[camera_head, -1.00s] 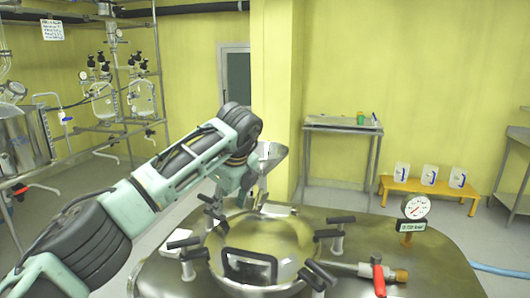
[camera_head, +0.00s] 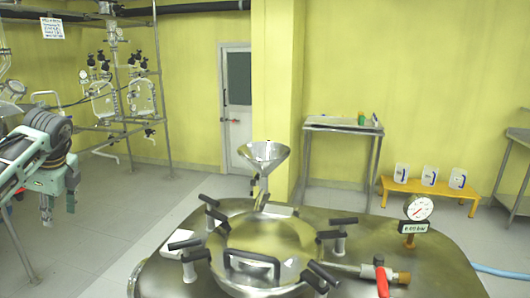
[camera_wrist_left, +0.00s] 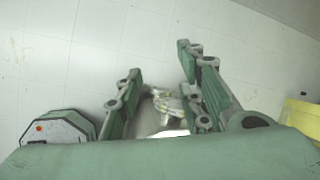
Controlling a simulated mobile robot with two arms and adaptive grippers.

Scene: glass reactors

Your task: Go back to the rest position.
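My left arm is folded at the left edge of the head view, clear of the reactor. My left gripper (camera_head: 46,218) hangs downward there and is small in that view. In the left wrist view its two green-padded fingers (camera_wrist_left: 158,72) stand apart, with nothing seen held between them. Pale shapes show beyond the fingers, too unclear to name. My right gripper is not in view.
The steel reactor (camera_head: 355,270) fills the lower middle, with a lid (camera_head: 262,240), black handles, a metal funnel (camera_head: 265,156), a gauge (camera_head: 418,207) and a red-handled valve (camera_head: 380,277). Glassware on a frame (camera_head: 130,95) stands at the back left. Floor between is clear.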

